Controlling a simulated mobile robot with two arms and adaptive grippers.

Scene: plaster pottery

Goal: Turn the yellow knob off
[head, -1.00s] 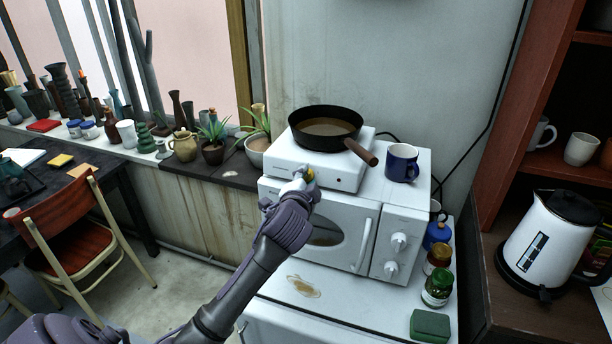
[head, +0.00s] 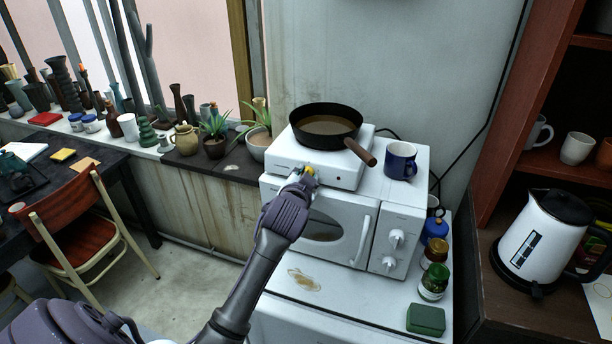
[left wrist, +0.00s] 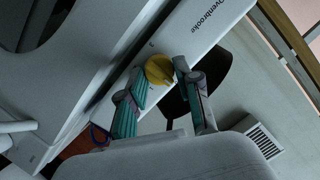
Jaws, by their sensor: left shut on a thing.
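The yellow knob (head: 312,171) is on the front of a small white hot plate (head: 342,180). The hot plate stands on top of a white microwave oven. My left gripper (head: 307,174) is at the knob and partly hides it in the head view. In the left wrist view the round yellow knob (left wrist: 158,70) sits between the two fingertips of my left gripper (left wrist: 157,72), which is shut on it. My right gripper is not in view.
A black pan (head: 326,122) of brown liquid sits on the hot plate, its handle pointing right. A blue mug (head: 400,160) stands beside it. The microwave (head: 335,226) is below. Potted plants (head: 214,137) stand on the left ledge, and a white kettle (head: 543,238) at right.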

